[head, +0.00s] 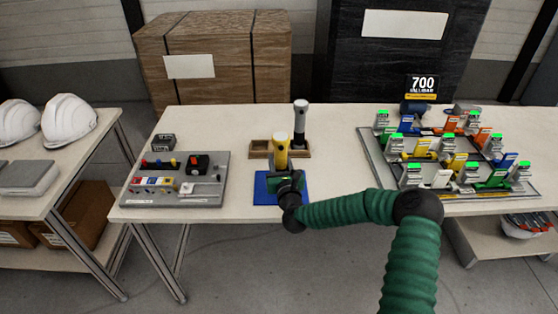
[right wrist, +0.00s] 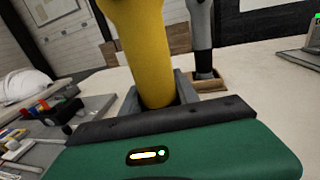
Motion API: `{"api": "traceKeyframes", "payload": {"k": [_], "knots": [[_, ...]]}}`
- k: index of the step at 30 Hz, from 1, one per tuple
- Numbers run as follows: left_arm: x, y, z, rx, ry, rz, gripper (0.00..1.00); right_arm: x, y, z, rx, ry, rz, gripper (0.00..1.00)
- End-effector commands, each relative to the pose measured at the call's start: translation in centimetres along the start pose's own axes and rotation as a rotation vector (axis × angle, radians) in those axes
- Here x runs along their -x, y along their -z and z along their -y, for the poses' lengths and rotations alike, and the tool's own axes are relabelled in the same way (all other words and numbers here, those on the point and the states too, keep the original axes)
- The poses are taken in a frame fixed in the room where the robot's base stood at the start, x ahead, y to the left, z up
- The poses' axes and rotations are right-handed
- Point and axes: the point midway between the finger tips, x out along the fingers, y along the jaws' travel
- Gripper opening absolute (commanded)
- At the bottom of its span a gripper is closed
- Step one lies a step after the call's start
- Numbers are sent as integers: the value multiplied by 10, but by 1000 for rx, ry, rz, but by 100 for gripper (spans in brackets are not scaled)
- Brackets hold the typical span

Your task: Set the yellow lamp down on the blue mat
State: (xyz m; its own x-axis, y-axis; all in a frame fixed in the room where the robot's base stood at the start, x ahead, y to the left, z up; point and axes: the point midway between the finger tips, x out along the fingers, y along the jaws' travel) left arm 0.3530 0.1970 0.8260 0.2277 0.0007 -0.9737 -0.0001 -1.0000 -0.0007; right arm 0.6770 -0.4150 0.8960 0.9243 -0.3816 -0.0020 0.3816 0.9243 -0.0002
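The yellow lamp (head: 281,150) stands nearly upright at the blue mat (head: 262,191), on the near part of the table. My right gripper (head: 286,178) is at the lamp from the near side and covers its lower part and some of the mat. In the right wrist view the yellow lamp (right wrist: 143,45) is between the two grey fingers (right wrist: 158,100), which sit close against its sides. The lamp's foot is hidden behind the gripper, so I cannot tell whether it touches the mat. My left gripper is not in view.
A wooden holder (head: 261,149) behind the mat has a white and black lamp (head: 300,118) upright in its right slot. A grey board (head: 211,187) with small parts lies to the left. Bare table lies between mat and rack.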

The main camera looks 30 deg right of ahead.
Motion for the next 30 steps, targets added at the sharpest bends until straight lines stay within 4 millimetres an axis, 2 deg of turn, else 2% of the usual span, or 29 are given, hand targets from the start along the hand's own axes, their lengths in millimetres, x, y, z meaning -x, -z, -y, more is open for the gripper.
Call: {"api": "traceKeyframes", "payload": {"k": [1,6,14,17,20,30], "knots": [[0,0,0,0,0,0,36,0,-1,0,0,0,2,42],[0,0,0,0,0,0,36,0,0,0,0,0,1,62],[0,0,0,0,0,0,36,0,1,0,0,0,-2,62],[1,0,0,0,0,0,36,6,1,0,0,0,-2,62],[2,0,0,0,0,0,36,22,0,0,-1,-1,-3,62],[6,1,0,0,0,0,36,120,2,0,-2,-1,-5,62]]}}
